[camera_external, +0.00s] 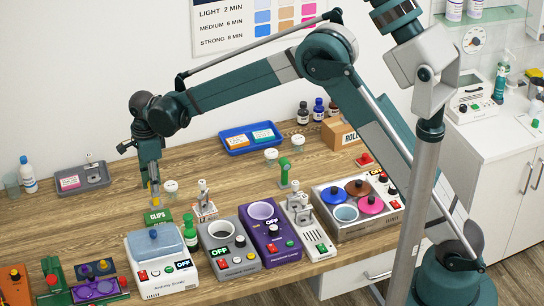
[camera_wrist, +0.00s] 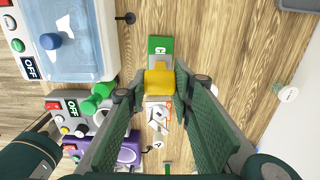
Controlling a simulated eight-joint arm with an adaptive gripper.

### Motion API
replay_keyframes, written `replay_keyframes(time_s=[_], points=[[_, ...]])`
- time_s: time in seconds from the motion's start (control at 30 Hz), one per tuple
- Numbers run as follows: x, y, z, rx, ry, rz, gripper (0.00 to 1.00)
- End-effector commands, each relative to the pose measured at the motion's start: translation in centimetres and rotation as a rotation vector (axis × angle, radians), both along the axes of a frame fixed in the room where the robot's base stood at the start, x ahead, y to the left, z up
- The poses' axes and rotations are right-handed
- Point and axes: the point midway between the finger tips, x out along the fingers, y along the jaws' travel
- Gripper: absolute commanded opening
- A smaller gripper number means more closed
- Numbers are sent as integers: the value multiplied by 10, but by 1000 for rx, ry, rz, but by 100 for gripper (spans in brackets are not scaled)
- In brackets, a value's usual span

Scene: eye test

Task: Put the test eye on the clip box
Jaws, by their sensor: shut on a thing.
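My gripper (camera_wrist: 160,84) is shut on a small yellow block, which I take to be the test eye (camera_wrist: 159,80); its face detail is not readable. In the external view my gripper (camera_external: 153,186) points down, with the yellow block (camera_external: 154,196) at its tips. The green clip box (camera_external: 158,216), marked CLIPS, lies on the table just below. In the wrist view the clip box (camera_wrist: 160,46) shows beyond the block, which hides its near part. I cannot tell whether block and box touch.
A white device with a blue-lidded tank (camera_external: 155,246) stands in front of the clip box. A small white press (camera_external: 204,208) stands close on its right. A grey tray (camera_external: 82,179) and a blue tray (camera_external: 251,139) lie further back. Bare wood lies left of the box.

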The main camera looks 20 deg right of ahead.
Motion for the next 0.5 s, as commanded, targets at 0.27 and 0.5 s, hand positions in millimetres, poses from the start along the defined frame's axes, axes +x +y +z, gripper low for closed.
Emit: replay_keyframes(time_s=[0.27,0.5], points=[[0,0,-4,0,0,0,2],[0,0,-10,0,0,0,2]])
